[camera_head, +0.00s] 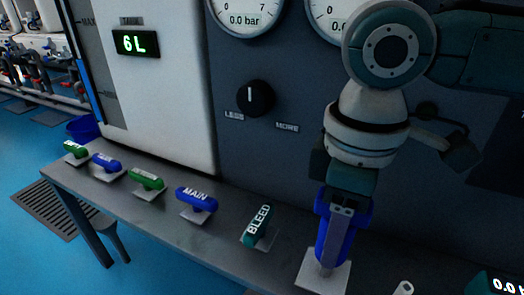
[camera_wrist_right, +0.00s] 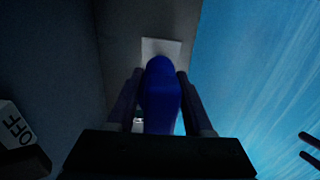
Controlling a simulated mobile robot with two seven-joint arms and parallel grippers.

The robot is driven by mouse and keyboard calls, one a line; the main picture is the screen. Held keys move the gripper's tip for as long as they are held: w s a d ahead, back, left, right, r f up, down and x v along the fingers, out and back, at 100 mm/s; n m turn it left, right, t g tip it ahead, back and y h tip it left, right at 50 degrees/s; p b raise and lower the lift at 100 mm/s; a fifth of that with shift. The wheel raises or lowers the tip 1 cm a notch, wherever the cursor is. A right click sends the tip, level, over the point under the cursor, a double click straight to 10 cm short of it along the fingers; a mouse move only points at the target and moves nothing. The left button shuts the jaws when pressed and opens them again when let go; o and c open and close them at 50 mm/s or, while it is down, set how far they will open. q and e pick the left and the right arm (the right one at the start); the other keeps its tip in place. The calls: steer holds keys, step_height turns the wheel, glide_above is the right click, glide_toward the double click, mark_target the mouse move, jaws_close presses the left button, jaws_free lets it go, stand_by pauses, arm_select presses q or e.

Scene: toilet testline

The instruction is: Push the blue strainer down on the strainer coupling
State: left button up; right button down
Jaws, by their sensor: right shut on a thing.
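The blue strainer (camera_head: 360,213) is between the fingers of my right gripper (camera_head: 340,222) at the right of the head view. In the right wrist view, the strainer (camera_wrist_right: 160,92) fills the space between the two fingers, so the right gripper is shut on it. The strainer stands slightly tilted above a white plate (camera_head: 313,276) on the bench. A small grey part shows at its lower end, over the plate. The strainer coupling is mostly hidden there, and I cannot tell how far the strainer sits on it. My left gripper is not in view.
The teal BLEED handle (camera_head: 258,226) stands just left of the strainer. The blue MAIN handle (camera_head: 196,199) and several other handles line the metal bench (camera_head: 130,206). A dark panel with a knob (camera_head: 255,97) and gauges rises behind. A small white fitting (camera_head: 403,288) is to the right.

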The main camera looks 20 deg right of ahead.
steer(key=shift+f, duration=0.5)
steer(key=shift+f+b, duration=0.3)
steer(key=shift+f, duration=0.9)
steer(key=shift+c, duration=1.1)
jaws_free()
step_height(320, 180, up, 10)
steer(key=p, duration=0.7)
